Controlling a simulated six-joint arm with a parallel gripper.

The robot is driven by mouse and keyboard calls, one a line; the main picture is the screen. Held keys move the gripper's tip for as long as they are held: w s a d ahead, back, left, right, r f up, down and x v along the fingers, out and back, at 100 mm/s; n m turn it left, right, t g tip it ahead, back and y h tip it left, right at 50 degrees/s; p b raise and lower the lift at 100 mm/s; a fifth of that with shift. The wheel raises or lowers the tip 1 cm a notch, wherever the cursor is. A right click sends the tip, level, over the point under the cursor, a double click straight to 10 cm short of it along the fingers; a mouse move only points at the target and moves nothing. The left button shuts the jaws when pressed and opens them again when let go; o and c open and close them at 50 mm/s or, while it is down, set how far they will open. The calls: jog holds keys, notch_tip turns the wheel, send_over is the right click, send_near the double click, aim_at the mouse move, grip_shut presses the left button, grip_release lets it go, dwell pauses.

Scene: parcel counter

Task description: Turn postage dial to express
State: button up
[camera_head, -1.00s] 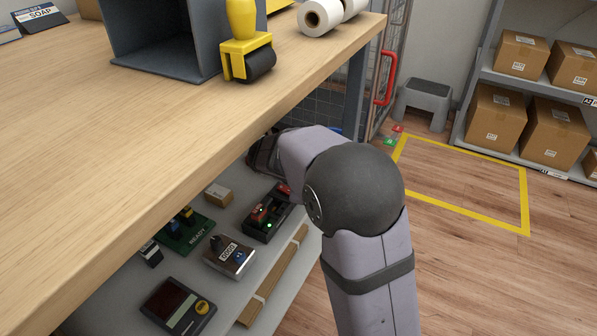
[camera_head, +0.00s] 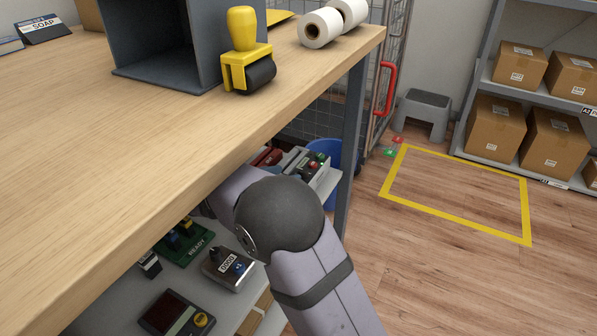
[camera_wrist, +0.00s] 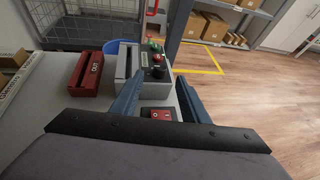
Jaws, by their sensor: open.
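A grey machine (camera_wrist: 151,88) with a slot, a black round knob (camera_wrist: 157,71) and red and green parts on top stands on the lower shelf in the wrist view. The knob looks like the postage dial, but its setting is too small to read. The machine also shows in the head view (camera_head: 310,168), past my arm. My gripper (camera_wrist: 158,78) is open and empty, its two blue-grey fingers pointing toward the machine with the knob between them in the picture. Contact cannot be told. In the head view the gripper is hidden under the counter.
A red rocker switch (camera_wrist: 160,113) lies low between the fingers. A dark red box marked OUT (camera_wrist: 91,76) stands left of the machine, with a blue bin (camera_wrist: 91,62) behind. The wooden counter (camera_head: 150,130) overhangs the shelf. A READY board (camera_head: 185,246) sits on the shelf.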

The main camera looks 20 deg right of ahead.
jog(key=b+x, duration=0.2)
jog(key=x, duration=0.4)
jog(key=shift+f+b, duration=0.15)
jog(key=shift+b, duration=0.2)
jog(key=shift+w+d, duration=0.25)
jog(key=shift+d, duration=0.15)
jog(key=shift+c, duration=0.6)
grip_shut()
